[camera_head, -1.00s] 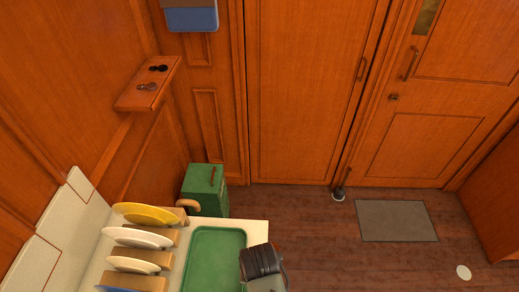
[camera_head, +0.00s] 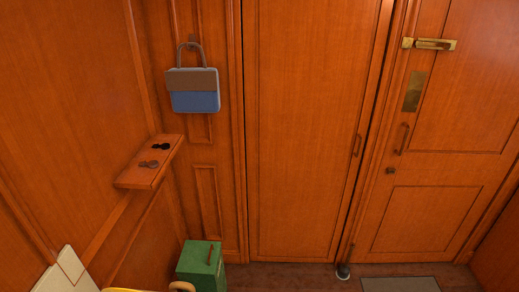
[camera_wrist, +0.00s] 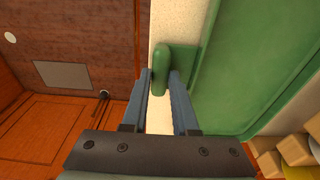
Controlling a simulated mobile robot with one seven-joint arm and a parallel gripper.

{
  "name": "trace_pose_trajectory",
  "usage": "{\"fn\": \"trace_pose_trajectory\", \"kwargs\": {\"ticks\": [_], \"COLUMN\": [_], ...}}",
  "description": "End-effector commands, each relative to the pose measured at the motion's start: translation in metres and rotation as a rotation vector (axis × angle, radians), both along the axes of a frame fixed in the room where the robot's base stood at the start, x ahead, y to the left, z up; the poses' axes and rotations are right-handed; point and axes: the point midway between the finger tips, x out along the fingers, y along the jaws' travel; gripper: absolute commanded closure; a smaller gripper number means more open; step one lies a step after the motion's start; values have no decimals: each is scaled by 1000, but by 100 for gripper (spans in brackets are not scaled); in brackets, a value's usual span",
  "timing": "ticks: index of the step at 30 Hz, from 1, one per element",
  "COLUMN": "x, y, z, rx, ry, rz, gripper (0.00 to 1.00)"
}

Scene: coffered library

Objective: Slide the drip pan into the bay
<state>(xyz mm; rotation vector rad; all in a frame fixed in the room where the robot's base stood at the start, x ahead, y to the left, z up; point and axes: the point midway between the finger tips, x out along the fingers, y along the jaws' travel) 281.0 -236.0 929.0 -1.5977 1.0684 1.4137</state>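The drip pan is a green tray with a raised rim (camera_wrist: 222,75), at the right of the wrist view. Its upright green handle (camera_wrist: 160,72) stands on the side near my gripper. My gripper (camera_wrist: 161,80) has one blue-grey finger on each side of this handle, and both fingertips appear to touch it. The pan lies on a pale counter. The head view now shows neither the pan nor my gripper. I cannot make out the bay in either current view.
A green box (camera_head: 201,265) stands at the bottom of the head view. Wooden racks (camera_wrist: 268,155) with plates are at the wrist view's lower right.

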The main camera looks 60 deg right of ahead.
Motion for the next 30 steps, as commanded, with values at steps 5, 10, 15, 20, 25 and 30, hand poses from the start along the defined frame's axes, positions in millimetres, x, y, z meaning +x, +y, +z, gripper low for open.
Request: {"fn": "trace_pose_trajectory", "kwargs": {"ticks": [5, 10, 15, 20, 25, 30], "x": [0, 0, 2, 9, 17, 22], "y": [0, 0, 1, 3, 7, 9], "z": [0, 1, 1, 0, 0, 0], "rx": [0, -1, -1, -1, -1, 0], "ry": [0, -1, -1, -1, -1, 0], "rz": [0, 0, 1, 3, 3, 1], "gripper": [100, 100, 100, 100, 100, 100]}}
